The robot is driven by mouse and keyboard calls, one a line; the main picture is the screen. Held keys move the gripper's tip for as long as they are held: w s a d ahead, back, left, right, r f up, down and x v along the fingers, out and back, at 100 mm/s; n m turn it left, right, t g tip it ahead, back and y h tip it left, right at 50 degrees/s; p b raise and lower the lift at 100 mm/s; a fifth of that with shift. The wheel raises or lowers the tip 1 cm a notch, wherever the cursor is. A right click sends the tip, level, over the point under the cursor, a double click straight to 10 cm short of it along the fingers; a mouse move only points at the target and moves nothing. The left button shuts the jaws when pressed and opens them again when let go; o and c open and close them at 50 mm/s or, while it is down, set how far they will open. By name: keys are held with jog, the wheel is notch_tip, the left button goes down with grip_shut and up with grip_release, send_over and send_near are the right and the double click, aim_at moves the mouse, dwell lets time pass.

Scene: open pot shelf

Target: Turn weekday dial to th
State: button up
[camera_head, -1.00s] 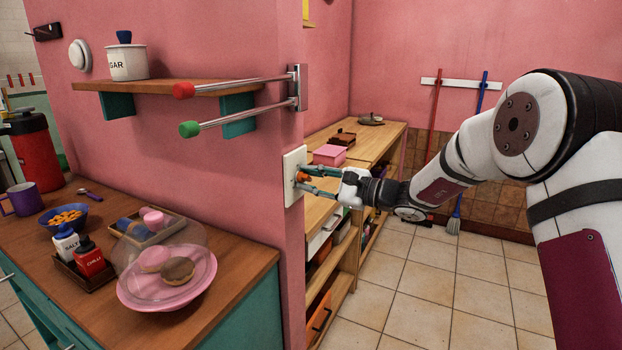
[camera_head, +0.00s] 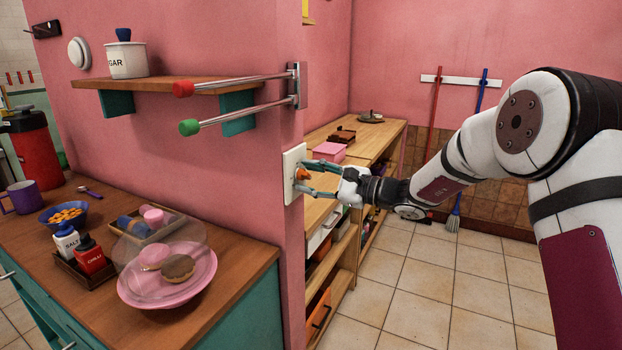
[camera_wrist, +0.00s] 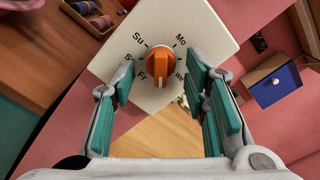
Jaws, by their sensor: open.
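The weekday dial is a white plate (camera_head: 290,160) on the end of the pink wall, with an orange knob (camera_head: 302,174) in its middle. In the wrist view the orange knob (camera_wrist: 160,66) stands out from the white plate (camera_wrist: 195,35), which looks tilted. Black letters around it read Su, Mo, Fr and partly We and Sa; the lower part is hard to read, and no Th is legible. My gripper (camera_head: 303,175) is open, with its teal fingers at the plate. In the wrist view my gripper (camera_wrist: 160,95) has one finger on each side of the knob, with gaps.
Two rods with red and green ends (camera_head: 240,105) jut from the wall above the dial. A wooden shelf unit (camera_head: 345,245) stands behind my gripper, with a pink box (camera_head: 329,153) on top. A counter (camera_head: 225,300) with dishes is at left.

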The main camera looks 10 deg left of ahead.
jog(key=shift+d, duration=0.1)
jog(key=v, duration=1.1)
jog(key=shift+s+d, duration=0.15)
jog(key=shift+d, duration=0.25)
jog(key=s+r+n+g+h+p, duration=0.3)
jog(key=s+r+n+h, duration=0.1)
jog(key=s, duration=0.8)
jog(key=s+r+n+g+h+p, duration=0.2)
jog(key=s+r+n+g+h, duration=0.15)
jog(key=s, duration=0.85)
jog(key=s+d+r+n+t+h+p, duration=0.2)
jog(key=s+d+h+p, duration=0.1)
jog(key=s+d, duration=0.5)
jog(key=s+d+r+n+t+h+p, duration=0.1)
jog(key=s+d+n+t+h+p, duration=0.1)
jog(key=s+d+h, duration=0.4)
jog(key=s+d+n+p, duration=0.1)
jog(key=s+d, duration=0.2)
jog(key=s, duration=0.4)
jog(key=shift+s+r, duration=0.3)
jog(key=shift+r, duration=0.1)
